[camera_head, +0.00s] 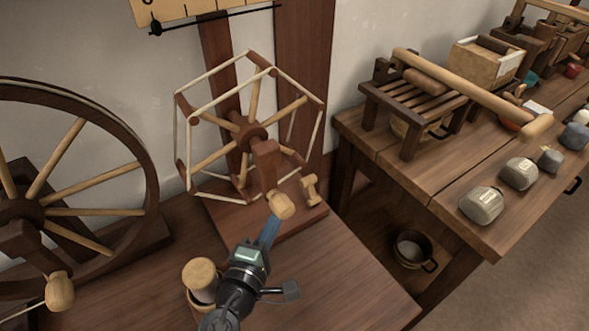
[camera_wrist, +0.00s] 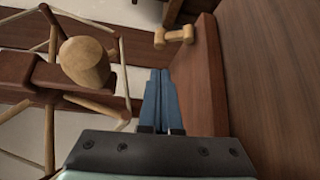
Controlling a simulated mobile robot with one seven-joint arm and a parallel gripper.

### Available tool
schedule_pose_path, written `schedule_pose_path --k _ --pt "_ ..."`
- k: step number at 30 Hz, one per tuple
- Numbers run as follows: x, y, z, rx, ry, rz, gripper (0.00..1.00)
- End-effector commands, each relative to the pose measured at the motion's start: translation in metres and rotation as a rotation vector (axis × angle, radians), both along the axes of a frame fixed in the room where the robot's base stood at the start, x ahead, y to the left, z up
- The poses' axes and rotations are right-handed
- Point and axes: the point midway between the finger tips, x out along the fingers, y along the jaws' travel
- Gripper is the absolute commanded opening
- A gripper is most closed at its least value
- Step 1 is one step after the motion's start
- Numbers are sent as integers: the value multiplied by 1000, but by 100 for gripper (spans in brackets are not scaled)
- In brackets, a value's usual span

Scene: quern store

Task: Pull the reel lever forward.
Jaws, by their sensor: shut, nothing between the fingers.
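The reel (camera_head: 250,132) is a wooden frame with pale spokes and crossbars on a dark post. A pale rounded knob (camera_head: 281,205) sits at its front; in the wrist view the knob (camera_wrist: 85,62) is large, left of the fingers. A small pale spool-shaped handle (camera_head: 309,189) stands on the reel's base, right of the knob; it looks like the lever. It also shows at the top of the wrist view (camera_wrist: 174,36). My gripper (camera_head: 273,221) is shut and empty, its blue fingertips just below the knob in the head view. Whether they touch the knob is unclear.
A spinning wheel (camera_head: 75,212) with a pale knob (camera_head: 59,291) stands at left. A lidded wooden pot (camera_head: 200,278) is beside my arm. At right, a table (camera_head: 440,190) holds a slatted press (camera_head: 420,105) and several grey weights. A pan (camera_head: 412,249) sits below it.

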Motion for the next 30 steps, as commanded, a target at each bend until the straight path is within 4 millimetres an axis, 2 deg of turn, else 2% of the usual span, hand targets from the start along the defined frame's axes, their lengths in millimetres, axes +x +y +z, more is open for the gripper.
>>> schedule_pose_path --k 14,17,24,30 --pt "4 -1 -1 0 0 -1 0" --pt "14 -5 -1 0 -2 -3 0" --pt "55 -16 -6 0 -2 -2 0" --pt "83 -24 -9 0 -1 -1 0"
